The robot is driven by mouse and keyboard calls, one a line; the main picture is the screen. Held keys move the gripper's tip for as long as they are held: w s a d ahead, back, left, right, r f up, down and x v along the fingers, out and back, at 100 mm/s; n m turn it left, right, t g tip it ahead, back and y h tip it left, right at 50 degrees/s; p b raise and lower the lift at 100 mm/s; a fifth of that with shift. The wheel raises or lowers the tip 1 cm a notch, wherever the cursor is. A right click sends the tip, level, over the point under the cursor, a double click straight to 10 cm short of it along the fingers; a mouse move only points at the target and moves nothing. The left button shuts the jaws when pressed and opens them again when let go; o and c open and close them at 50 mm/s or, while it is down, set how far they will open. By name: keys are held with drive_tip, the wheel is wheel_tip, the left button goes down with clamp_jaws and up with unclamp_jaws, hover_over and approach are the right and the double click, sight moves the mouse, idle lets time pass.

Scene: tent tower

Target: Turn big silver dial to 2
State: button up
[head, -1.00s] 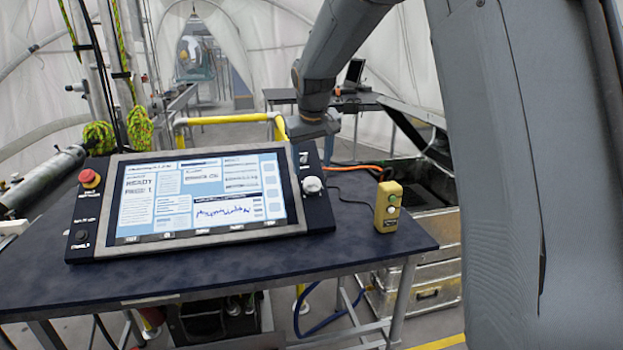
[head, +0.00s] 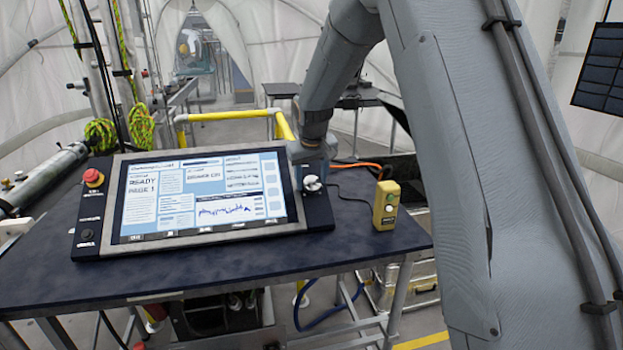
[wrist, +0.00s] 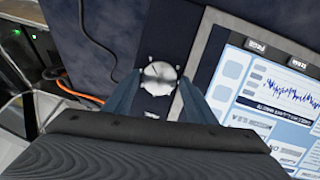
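The big silver dial (head: 312,183) sits on the dark right-hand strip of the control panel. In the wrist view the dial (wrist: 159,73) is round and bright, with a dark mark near its upper left. My gripper (wrist: 158,82) is open, with one blue-grey finger on each side of the dial. I cannot tell whether the fingers touch it. In the head view my gripper (head: 313,163) is small and partly hidden at the panel's upper right. The dial's number markings are too small to read.
The panel screen (head: 205,195) reads READY and PAGE 1. A red button (head: 93,177) is on the panel's left strip. A yellow box with buttons (head: 386,205) stands right of the panel on the dark table (head: 200,270). An orange cable (wrist: 75,88) runs beside the table.

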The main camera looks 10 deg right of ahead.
drive_tip(key=c, duration=0.7)
drive_tip(key=shift+n, duration=0.3)
